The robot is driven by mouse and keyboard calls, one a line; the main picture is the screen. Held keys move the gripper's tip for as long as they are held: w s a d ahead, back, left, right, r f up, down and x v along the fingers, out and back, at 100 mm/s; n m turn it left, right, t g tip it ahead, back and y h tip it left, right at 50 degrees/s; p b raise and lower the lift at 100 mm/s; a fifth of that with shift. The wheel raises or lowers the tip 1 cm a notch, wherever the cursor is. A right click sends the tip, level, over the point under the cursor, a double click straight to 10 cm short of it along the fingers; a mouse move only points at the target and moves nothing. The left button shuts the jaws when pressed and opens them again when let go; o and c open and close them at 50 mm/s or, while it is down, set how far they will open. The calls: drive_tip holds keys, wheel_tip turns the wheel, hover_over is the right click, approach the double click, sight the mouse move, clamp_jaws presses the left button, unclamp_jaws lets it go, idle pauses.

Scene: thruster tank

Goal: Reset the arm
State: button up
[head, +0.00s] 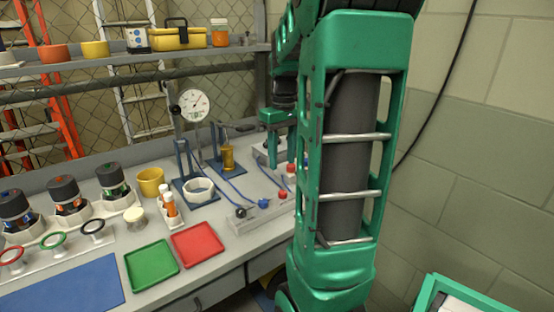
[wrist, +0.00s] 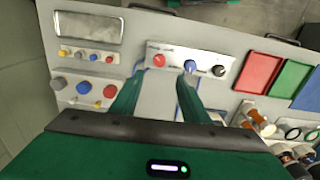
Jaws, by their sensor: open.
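My green arm rises through the middle right of the head view and hides part of the bench's right end. My gripper (head: 281,152) shows to the left of the arm's thick link, pointing down above the right part of the bench. In the wrist view my gripper (wrist: 163,80) has its two green fingers apart with nothing between them.
A control panel (wrist: 85,58) with a screen and several knobs lies left in the wrist view. The bench holds a red tray (head: 198,244), a green tray (head: 152,265), a dial gauge (head: 194,105) on a stand, a yellow cup (head: 151,181) and several dark-capped jars. A shelf (head: 130,57) runs behind.

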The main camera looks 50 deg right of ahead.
idle(0.3)
drive_tip(key=s+a+f+m, duration=0.2)
drive_tip(key=s+a+f, duration=0.1)
drive_tip(key=s+a, duration=0.4)
drive_tip(key=s+a+f+m, duration=0.2)
drive_tip(key=s+a+f, duration=0.1)
drive_tip(key=s+a, duration=0.4)
drive_tip(key=a, duration=0.3)
drive_tip(key=shift+s, duration=0.3)
drive_tip(key=shift+f, duration=0.1)
drive_tip(key=shift+w+f, duration=0.25)
drive_tip(key=shift+w, duration=0.35)
drive_tip(key=shift+d, duration=0.1)
